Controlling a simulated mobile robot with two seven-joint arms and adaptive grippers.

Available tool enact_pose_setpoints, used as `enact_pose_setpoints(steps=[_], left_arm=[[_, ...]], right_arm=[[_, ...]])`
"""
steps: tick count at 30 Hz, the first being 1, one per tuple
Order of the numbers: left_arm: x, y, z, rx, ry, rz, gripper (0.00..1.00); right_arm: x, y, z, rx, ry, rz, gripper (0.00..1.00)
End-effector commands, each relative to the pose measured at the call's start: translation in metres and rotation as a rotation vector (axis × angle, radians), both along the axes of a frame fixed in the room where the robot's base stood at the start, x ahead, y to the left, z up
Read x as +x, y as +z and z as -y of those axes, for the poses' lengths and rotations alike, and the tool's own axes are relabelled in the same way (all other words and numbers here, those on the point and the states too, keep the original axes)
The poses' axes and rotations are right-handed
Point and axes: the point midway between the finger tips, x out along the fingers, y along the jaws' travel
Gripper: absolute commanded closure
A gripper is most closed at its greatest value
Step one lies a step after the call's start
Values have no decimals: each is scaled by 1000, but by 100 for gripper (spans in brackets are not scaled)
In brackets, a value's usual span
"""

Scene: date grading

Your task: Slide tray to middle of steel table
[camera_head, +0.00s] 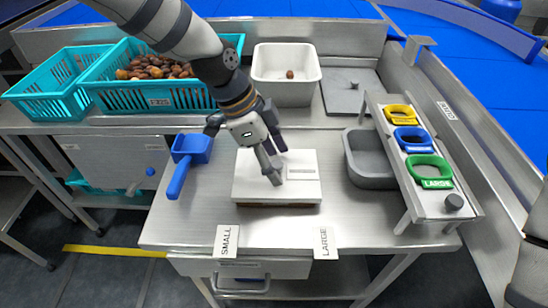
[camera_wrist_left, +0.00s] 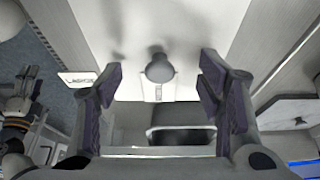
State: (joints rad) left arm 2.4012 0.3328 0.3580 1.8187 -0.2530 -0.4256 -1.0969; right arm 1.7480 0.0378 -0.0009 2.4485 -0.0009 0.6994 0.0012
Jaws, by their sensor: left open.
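A white, flat, square-topped block (camera_head: 255,190) with a dark underside and a small label stands in the middle of the steel table (camera_head: 180,225). My left gripper (camera_head: 271,165) is over it, fingers pointing down; whether they touch is unclear. In the left wrist view my left gripper (camera_wrist_left: 158,78) is open, with a grey round knob (camera_wrist_left: 160,68) seen between its fingers over a pale surface. A grey tray (camera_head: 352,165) stands to the right of the block, beside the rack. A white tray (camera_head: 285,92) at the back holds one brown date. The right gripper (camera_wrist_left: 30,80) seems to show small at the left wrist view's edge.
A blue scoop (camera_head: 180,170) lies left of the block. Teal crates (camera_head: 130,98), one with many dates, stand at the back left. A rack (camera_head: 437,205) with yellow, blue and green rings stands right. SMALL (camera_head: 227,241) and LARGE (camera_head: 325,242) labels mark the front edge.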

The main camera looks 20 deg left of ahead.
Motion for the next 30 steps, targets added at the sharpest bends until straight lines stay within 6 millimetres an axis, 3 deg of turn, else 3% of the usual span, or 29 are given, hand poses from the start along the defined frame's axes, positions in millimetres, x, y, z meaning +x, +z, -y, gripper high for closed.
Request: enact_pose_setpoints(steps=[7, 30], left_arm=[[0, 4, 0, 0, 0, 1, 39], [0, 74, 0, -1, -1, 2, 39]], right_arm=[[0, 0, 0, 0, 0, 0, 46], [0, 0, 0, 0, 0, 0, 46]])
